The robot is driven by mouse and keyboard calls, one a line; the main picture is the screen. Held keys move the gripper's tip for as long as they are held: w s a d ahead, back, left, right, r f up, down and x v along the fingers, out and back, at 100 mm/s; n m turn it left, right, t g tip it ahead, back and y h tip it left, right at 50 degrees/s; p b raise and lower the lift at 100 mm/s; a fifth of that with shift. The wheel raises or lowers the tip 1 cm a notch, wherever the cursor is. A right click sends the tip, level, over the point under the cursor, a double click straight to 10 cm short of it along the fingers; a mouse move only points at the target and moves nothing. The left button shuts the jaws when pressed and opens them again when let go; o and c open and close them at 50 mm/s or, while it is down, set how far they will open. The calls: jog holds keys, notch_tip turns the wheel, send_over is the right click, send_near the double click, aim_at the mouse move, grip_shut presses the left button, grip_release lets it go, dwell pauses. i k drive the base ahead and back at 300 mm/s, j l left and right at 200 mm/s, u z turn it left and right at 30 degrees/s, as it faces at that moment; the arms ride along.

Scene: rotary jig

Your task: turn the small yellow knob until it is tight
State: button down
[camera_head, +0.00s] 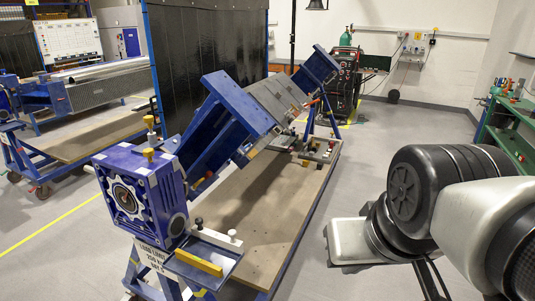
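A blue rotary jig stands on a wheeled frame left of centre, with a blue gearbox (130,190) at its near end. Two small yellow-brass knobs stand on top of the gearbox, an upper one (149,121) and a lower one (149,153). I cannot tell which of them is the small yellow knob, nor how tight either is. My white and black arm links fill the right side, well apart from the gearbox. My gripper does not show.
Grey floor (345,182) is open between jig and arm. A green bench (510,140) stands far right.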

aim_at(148, 153)
jog(key=i+j, duration=0.1)
jog(key=j, duration=0.35)
jog(key=i+j+z, duration=0.15)
jog(key=j, duration=0.7)
jog(key=i+j+z, duration=0.1)
jog(key=j, duration=0.35)
